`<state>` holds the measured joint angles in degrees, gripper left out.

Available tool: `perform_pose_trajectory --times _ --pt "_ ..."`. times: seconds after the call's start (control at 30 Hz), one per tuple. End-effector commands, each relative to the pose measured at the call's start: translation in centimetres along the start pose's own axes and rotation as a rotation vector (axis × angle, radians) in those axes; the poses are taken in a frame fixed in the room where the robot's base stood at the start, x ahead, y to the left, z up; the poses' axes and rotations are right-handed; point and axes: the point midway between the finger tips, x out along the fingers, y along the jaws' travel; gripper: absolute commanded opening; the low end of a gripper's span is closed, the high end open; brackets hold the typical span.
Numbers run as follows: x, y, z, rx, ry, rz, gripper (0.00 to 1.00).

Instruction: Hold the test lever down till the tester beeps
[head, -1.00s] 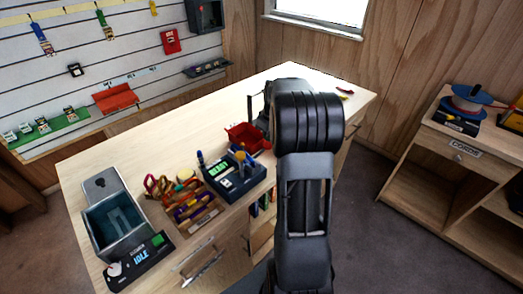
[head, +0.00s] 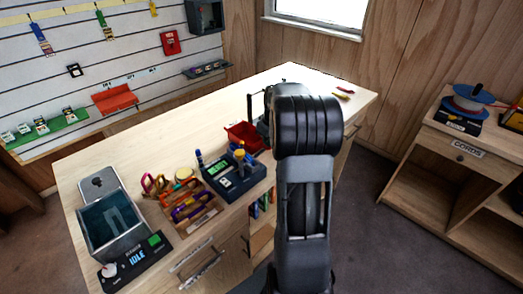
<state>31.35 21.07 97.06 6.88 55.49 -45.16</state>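A dark blue-grey unit (head: 233,179) with a small lit display and upright blue and yellow-topped parts stands on the workbench, left of my arm. I cannot tell whether it is the tester. A thin dark upright post (head: 249,108) and a dark shape beside it show farther back, partly behind my arm; I cannot tell whether this is the test lever or part of my arm. My arm fills the middle of the view and hides the bench behind it. My gripper is not visible.
A tool tray (head: 190,204) with coloured handles stands left of the blue-grey unit. A red bin (head: 244,137) is behind it. An open grey tank (head: 109,222) and a black panel reading IDLE (head: 137,262) are at the front left. The bench's back left is clear.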

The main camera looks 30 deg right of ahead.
Motion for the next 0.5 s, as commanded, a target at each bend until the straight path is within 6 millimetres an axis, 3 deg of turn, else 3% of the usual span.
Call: perform_pose_trajectory --times 0.5 --pt "1.8 -0.1 0.3 0.000 -0.003 -0.004 0.00"
